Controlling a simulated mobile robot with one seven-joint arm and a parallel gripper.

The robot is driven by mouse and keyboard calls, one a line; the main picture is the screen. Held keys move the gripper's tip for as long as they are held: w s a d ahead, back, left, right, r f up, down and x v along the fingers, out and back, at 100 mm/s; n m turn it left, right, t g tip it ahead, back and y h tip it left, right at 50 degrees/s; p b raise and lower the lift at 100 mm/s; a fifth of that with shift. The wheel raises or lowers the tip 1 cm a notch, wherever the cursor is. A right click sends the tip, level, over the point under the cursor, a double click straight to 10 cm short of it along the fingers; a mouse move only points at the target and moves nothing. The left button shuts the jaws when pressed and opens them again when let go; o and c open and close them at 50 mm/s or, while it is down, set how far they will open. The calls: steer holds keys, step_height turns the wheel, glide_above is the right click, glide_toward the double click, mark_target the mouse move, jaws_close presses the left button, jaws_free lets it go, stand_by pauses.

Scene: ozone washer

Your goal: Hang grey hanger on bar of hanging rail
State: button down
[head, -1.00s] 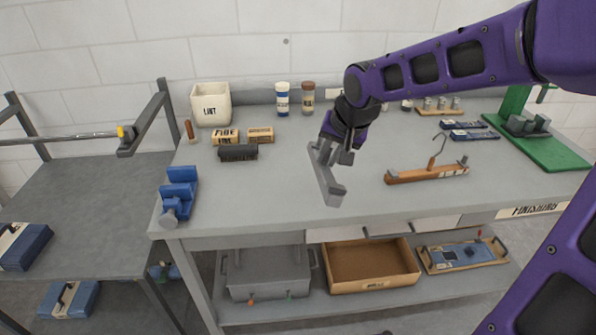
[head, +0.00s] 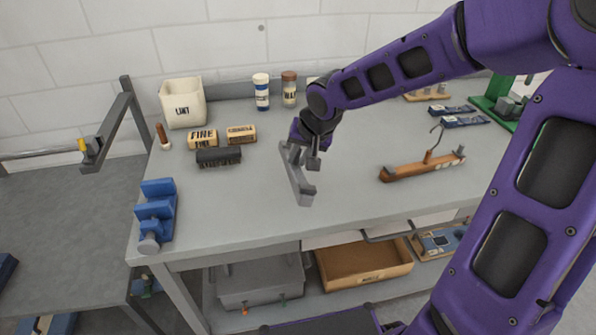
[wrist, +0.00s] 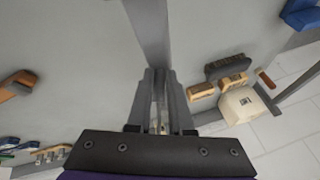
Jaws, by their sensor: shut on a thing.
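The grey hanger (head: 302,186) is in my gripper (head: 303,152), held above the grey workbench with its long bar slanting down toward the front. In the wrist view the hanger (wrist: 149,32) runs from between the fingers (wrist: 158,100) to the top edge. Its hook cannot be made out. The hanging rail's bar (head: 38,153) is at the far left in the head view, with a yellow band (head: 82,145) near its right end, by a dark grey arm and post (head: 120,115). The hanger is well to the right of the bar, apart from it.
A blue vise (head: 156,212) stands at the bench's left front corner. A lint bin (head: 183,103), abrasive blocks (head: 202,138), a dark brush (head: 218,156) and bottles (head: 261,92) stand behind. The lower table (head: 60,215) is at left.

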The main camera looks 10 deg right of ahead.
mark_target(299, 168)
steer(key=shift+f+b, duration=0.35)
steer(key=shift+f, duration=1.7)
steer(key=shift+f, duration=0.15)
steer(key=c, duration=0.8)
jaws_free()
steer(key=shift+r, duration=0.4)
steer(key=shift+p+v, duration=0.35)
steer(key=shift+v, duration=5.4)
